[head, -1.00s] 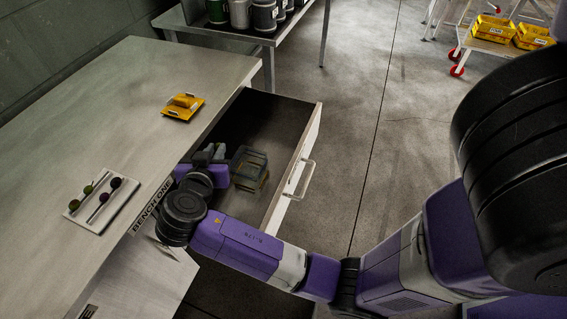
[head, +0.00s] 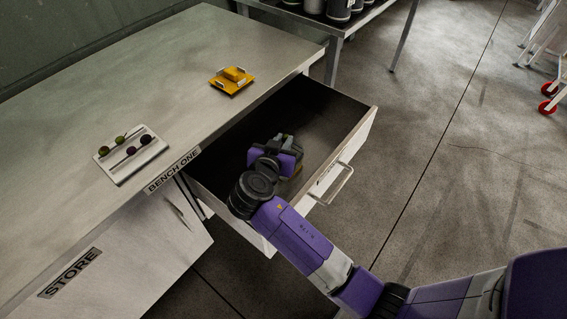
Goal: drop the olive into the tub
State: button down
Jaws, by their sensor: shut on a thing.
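My gripper (head: 284,142) is inside the open drawer, above or beside the tub (head: 297,172). It is shut on a small dark greenish thing that looks like an olive, mostly hidden between the fingers. Several other olives, green and dark, lie on a white board (head: 150,157) on the bench top.
The drawer (head: 349,140) is pulled out from the bench (head: 60,120), its walls around my gripper. A second table (head: 345,28) with dark containers is behind. Open floor lies to the right.

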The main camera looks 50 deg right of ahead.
jog(key=shift+f, duration=0.75)
jog(key=c, duration=1.3)
grip_release()
jog(key=shift+r, duration=0.1)
notch_tip(320, 180, up, 20)
jog(key=shift+f+p, duration=0.1)
jog(key=shift+p, duration=0.5)
